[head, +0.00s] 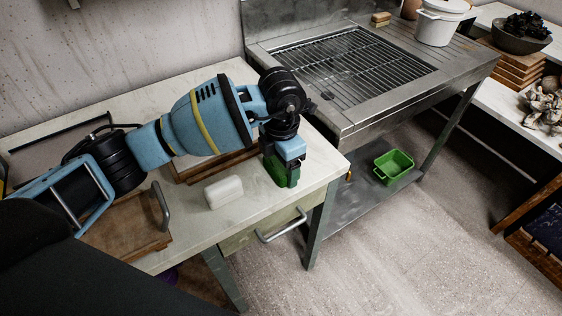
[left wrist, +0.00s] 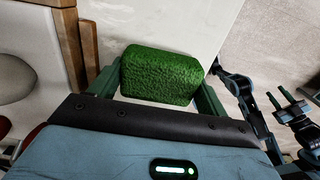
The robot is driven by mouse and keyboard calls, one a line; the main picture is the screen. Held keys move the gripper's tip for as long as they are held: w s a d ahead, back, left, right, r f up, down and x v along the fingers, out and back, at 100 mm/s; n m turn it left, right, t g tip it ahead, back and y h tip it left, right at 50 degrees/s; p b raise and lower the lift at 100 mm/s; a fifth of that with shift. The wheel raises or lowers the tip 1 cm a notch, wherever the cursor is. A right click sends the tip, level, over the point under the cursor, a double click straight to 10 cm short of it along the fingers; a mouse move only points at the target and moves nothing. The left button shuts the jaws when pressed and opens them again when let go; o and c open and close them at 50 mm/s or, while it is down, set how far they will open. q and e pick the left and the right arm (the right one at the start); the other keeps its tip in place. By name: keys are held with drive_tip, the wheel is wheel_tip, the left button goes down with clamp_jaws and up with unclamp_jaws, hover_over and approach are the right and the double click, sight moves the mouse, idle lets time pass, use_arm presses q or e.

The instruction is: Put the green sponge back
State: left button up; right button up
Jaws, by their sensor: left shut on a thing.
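The green sponge (left wrist: 160,75) is a rough-textured block between the two green fingers of my left gripper (left wrist: 155,88) in the left wrist view. In the head view my left gripper (head: 281,170) points down over the right end of the white-topped table (head: 245,212). It is shut on the sponge, which is hard to tell from the green fingers there. I cannot tell whether the sponge touches the tabletop. My right gripper is not identifiable in the head view.
A white block (head: 223,192) lies on the table left of the gripper. A wooden tray (head: 200,168) is behind it. A metal grill bench (head: 355,70) stands to the right, with a green bin (head: 393,167) on its lower shelf. A white pot (head: 438,22) sits on top.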

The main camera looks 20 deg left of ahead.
use_arm(q)
drive_tip(key=o, duration=1)
drive_tip(key=shift+f, duration=0.1)
drive_tip(key=shift+c, duration=0.2)
wheel_tip(320, 180, up, 12)
drive_tip(key=shift+r, duration=0.2)
